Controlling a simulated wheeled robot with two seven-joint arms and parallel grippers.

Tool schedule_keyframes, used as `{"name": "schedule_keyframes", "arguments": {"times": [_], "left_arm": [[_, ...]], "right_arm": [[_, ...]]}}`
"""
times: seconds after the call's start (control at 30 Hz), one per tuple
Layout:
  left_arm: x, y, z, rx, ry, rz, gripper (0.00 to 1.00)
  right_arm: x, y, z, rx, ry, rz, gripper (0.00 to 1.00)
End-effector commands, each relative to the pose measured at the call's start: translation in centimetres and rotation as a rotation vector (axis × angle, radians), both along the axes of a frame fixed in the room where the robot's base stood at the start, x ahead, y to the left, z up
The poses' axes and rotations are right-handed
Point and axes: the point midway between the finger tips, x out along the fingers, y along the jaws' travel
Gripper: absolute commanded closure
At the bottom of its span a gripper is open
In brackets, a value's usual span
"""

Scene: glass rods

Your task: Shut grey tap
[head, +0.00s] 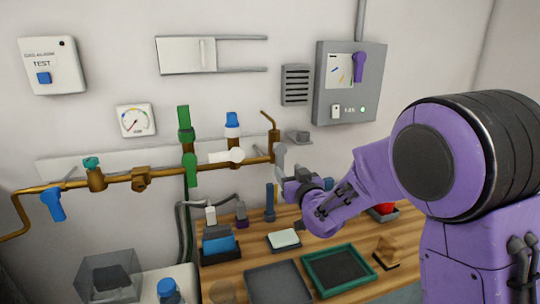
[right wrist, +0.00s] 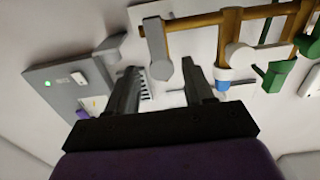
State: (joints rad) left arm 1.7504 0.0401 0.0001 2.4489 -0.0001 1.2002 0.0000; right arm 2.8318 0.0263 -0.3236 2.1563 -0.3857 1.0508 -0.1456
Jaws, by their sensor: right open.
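The grey tap (head: 280,157) is a flat grey lever at the right end of the brass pipe. In the right wrist view the grey tap (right wrist: 157,50) lies across the line of the long pipe, and its free end shows between my fingertips. My right gripper (head: 284,178) is at the tap, its fingers partly hidden by its own body in the head view. In the right wrist view the right gripper (right wrist: 160,72) is open with both dark fingers apart. I cannot tell whether a finger touches the lever. My left gripper is out of view.
On the same pipe are a white tap (head: 227,156), a green tap (head: 190,170) and a blue tap (head: 54,204). A grey control box (head: 330,110) and a small grey bracket (head: 299,137) are on the wall nearby. The wooden bench (head: 235,270) below holds trays and small items.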

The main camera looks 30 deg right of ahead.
Motion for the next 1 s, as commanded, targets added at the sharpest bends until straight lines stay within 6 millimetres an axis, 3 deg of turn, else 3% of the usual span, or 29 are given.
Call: {"name": "schedule_keyframes", "arguments": {"times": [0.43, 0.6, 0.83, 1.0], "left_arm": [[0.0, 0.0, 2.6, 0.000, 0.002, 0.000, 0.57], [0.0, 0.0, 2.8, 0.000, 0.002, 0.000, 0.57], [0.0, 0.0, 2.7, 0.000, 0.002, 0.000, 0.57], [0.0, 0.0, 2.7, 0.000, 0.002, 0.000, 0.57]], "right_arm": [[8.5, -2.0, 0.0, 0.001, 0.002, 0.000, 0.48], [9.8, -2.4, -0.2, 0.003, 0.002, -0.001, 0.48], [9.9, -2.4, -0.2, 0.002, 0.001, -0.001, 0.48], [9.8, -2.4, -0.2, 0.002, 0.001, 0.000, 1.00]]}}
